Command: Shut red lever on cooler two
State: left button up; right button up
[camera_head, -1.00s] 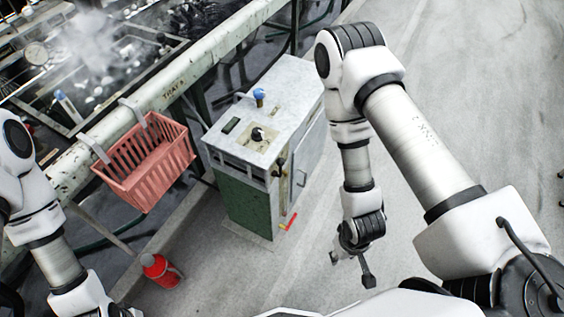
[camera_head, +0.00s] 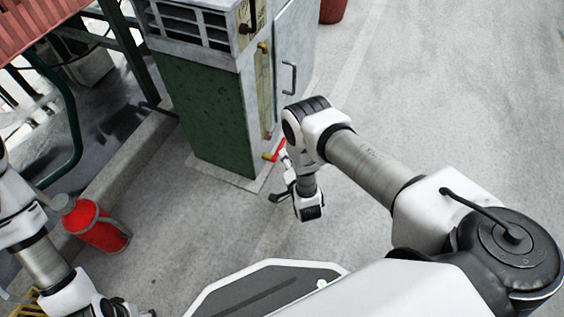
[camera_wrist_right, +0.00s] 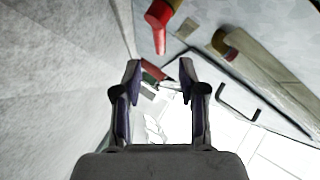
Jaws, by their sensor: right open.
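The cooler (camera_head: 205,115) is a cabinet with a green side and a grey louvred top section. I see no number on it. Its red lever (camera_head: 276,151) sticks out low at the corner on a brass-coloured fitting. In the right wrist view the red lever (camera_wrist_right: 158,32) appears above the fingertips, apart from them. My right gripper (camera_head: 279,182) is low beside the cooler, close to the lever. In the wrist view the right gripper (camera_wrist_right: 160,68) is open, with nothing held between its fingers. My left arm is at the lower left; its gripper is out of frame.
A door handle (camera_head: 289,78) projects from the cooler's right face. A low kerb (camera_head: 125,160) runs left of the cooler. The floor (camera_head: 440,90) to the right is clear.

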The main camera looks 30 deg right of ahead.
aim_at(282, 143)
jog(key=b+x, duration=0.1)
jog(key=x, duration=0.1)
jog(key=b+x, duration=0.2)
jog(key=x, duration=0.1)
jog(key=b+x, duration=0.1)
jog(key=x, duration=0.1)
jog(key=shift+w+f, duration=0.1)
jog(key=shift+f, duration=0.25)
jog(key=shift+w+d, duration=0.1)
jog(key=shift+w, duration=0.4)
pick_arm(q)
jog(key=f, duration=0.3)
jog(key=w+f, duration=0.1)
jog(key=f, duration=0.1)
jog(key=shift+f, duration=0.3)
pick_arm(e)
jog(key=shift+r, duration=0.15)
grip_shut()
